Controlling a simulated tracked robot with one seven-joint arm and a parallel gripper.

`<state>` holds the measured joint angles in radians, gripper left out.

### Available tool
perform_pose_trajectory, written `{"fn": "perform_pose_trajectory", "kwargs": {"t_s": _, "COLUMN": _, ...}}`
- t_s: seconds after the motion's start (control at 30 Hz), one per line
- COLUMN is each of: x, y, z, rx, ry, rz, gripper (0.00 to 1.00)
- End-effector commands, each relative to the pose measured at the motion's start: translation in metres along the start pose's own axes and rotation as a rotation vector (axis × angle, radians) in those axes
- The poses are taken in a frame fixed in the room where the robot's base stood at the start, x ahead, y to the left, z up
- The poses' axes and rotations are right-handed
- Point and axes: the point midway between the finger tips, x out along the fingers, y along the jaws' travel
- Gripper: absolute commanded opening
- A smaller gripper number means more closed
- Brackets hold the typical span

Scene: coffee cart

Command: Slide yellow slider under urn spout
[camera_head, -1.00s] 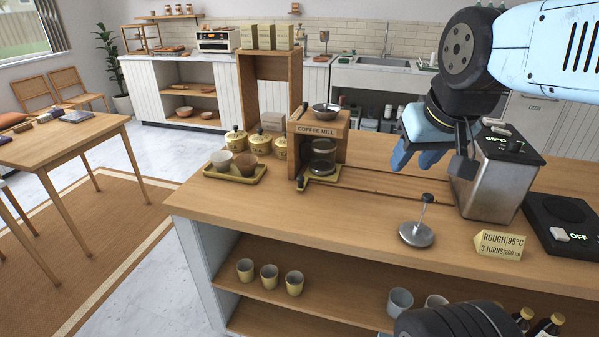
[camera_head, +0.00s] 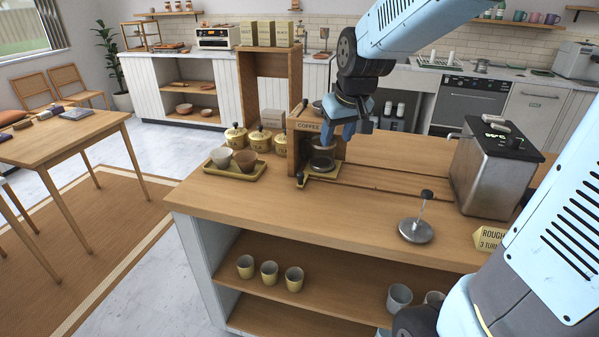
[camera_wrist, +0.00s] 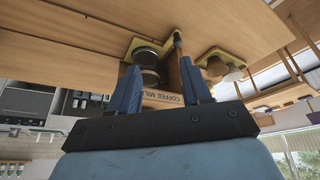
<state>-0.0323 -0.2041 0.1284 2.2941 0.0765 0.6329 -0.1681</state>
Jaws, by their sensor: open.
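The yellow slider (camera_head: 304,183) sits at the left end of a groove in the counter, at the foot of the wooden coffee mill (camera_head: 297,146). A glass jar (camera_head: 323,160) stands on it. In the wrist view the slider (camera_wrist: 133,44) shows beyond my fingers, with the jar (camera_wrist: 149,58) on it. The metal urn (camera_head: 490,178) stands at the right end of the groove, its spout (camera_head: 454,136) on its left side. My gripper (camera_head: 337,130) is open and empty, above the jar and in front of the mill. In the wrist view its fingers (camera_wrist: 158,68) are spread apart.
A yellow tray with cups (camera_head: 237,178) stands left of the mill. The sign (camera_head: 490,238) is partly hidden by my arm. The groove between mill and urn is clear.

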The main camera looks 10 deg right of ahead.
Motion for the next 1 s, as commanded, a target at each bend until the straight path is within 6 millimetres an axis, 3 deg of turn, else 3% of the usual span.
{"fn": "perform_pose_trajectory", "kwargs": {"t_s": 0.03, "x": 0.016, "y": -0.004, "z": -0.01, "rx": -0.015, "ry": -0.01, "rz": -0.012, "gripper": 0.48}}
{"fn": "perform_pose_trajectory", "kwargs": {"t_s": 0.2, "x": 0.058, "y": -0.016, "z": -0.036, "rx": -0.063, "ry": -0.019, "rz": -0.044, "gripper": 0.48}}
{"fn": "perform_pose_trajectory", "kwargs": {"t_s": 0.4, "x": 0.089, "y": -0.025, "z": -0.052, "rx": -0.093, "ry": -0.024, "rz": -0.068, "gripper": 0.48}}
{"fn": "perform_pose_trajectory", "kwargs": {"t_s": 0.67, "x": 0.107, "y": -0.029, "z": -0.055, "rx": -0.101, "ry": -0.025, "rz": -0.075, "gripper": 0.48}}
{"fn": "perform_pose_trajectory", "kwargs": {"t_s": 1.0, "x": 0.158, "y": -0.033, "z": -0.053, "rx": -0.101, "ry": -0.027, "rz": -0.075, "gripper": 0.48}}
